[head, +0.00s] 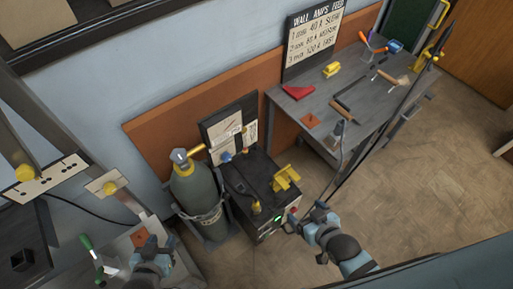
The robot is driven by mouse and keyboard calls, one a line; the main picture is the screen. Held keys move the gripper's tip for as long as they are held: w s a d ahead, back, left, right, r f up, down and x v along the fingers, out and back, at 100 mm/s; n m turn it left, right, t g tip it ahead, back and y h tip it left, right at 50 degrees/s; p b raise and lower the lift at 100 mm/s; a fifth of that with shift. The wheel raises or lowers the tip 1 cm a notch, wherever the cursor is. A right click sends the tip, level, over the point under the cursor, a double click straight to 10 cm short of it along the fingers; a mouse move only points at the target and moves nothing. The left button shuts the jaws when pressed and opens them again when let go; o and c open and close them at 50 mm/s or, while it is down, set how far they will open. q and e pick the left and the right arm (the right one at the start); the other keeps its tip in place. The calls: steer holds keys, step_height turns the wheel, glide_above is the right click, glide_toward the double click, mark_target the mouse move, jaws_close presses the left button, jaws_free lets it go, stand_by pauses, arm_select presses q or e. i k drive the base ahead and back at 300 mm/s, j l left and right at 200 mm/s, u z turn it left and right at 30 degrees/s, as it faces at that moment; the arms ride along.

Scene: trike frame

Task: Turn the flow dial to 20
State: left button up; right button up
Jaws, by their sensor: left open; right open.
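A grey-green gas cylinder (199,198) stands upright left of centre, with a silver regulator (180,156) and a yellow part on top. A small blue knob (226,157) shows to its right; I cannot tell whether it is the flow dial, and no scale is readable. A dark welder (254,188) stands beside the cylinder, with a small green display (278,219) on its front. My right gripper (298,220) is open near the welder's front panel; I cannot tell if it touches. My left gripper (150,244) is open and empty-looking at the bottom left, over the bench, apart from the cylinder.
A grey workbench (360,122) at the right holds several tools and a wall-amps sign (314,40). A left bench carries a green-handled tool (90,250) and an orange piece (139,237). Dark cables run near the right bench.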

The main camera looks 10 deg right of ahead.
mark_target(226, 156)
steer(key=k+l+u, duration=0.1)
steer(key=l+u, duration=0.25)
steer(key=k+l+u, duration=0.1)
steer(key=u, duration=0.3)
